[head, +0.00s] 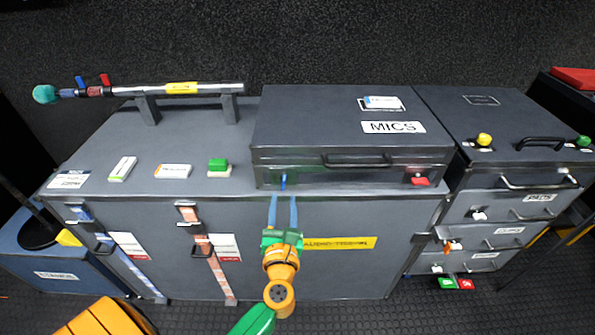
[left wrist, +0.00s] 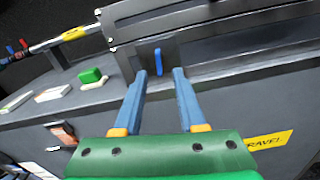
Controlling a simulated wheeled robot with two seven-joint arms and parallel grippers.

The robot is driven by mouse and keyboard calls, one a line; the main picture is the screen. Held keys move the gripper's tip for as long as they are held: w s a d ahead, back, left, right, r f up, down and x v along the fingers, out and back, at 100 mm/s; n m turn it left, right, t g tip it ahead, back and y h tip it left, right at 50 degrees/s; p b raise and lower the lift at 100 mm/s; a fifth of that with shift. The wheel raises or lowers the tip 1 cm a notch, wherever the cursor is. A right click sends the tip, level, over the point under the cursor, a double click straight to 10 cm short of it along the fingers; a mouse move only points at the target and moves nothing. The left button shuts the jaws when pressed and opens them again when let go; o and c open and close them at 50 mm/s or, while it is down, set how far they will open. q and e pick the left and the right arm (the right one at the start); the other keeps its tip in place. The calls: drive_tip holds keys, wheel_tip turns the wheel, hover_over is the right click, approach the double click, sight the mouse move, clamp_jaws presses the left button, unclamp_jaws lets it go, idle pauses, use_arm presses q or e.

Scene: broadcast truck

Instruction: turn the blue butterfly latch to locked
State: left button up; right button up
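The blue butterfly latch (head: 283,182) is a small upright blue tab on the front left of the grey MICS case (head: 300,130). In the left wrist view the latch (left wrist: 158,61) stands roughly vertical on a dark plate, just beyond the fingertips. My left gripper (head: 284,199) is open, its two blue fingers pointing at the case front. In the left wrist view the left gripper (left wrist: 160,73) has the latch in line with the gap between its fingers. I see nothing held, and whether the fingertips touch the latch I cannot tell. My right gripper is not in view.
The MICS case stands on a large grey trunk (head: 330,270). A red latch (head: 419,181) sits on the case's right front. A green block (head: 217,165) and small boxes lie left of the case. A drawer unit (head: 505,205) stands at the right.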

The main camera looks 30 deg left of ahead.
sight(283, 186)
use_arm(q)
drive_tip(key=x, duration=0.4)
drive_tip(key=shift+w+a+f, duration=0.1)
drive_tip(key=shift+w+a, duration=0.15)
clamp_jaws()
drive_tip(key=shift+m, duration=0.3)
drive_tip(key=m+p, duration=0.2)
drive_tip(key=m, duration=0.1)
drive_tip(key=shift+r, duration=0.2)
drive_tip(key=m+p, duration=0.1)
drive_tip(key=m, duration=0.3)
drive_tip(key=shift+m+p, duration=0.3)
drive_tip(key=m+p, duration=0.1)
drive_tip(key=m, duration=0.2)
drive_tip(key=shift+m, duration=0.3)
drive_tip(key=shift+f+m+p, duration=0.15)
drive_tip(key=shift+m+p, duration=0.55)
drive_tip(key=shift+m, duration=1.4)
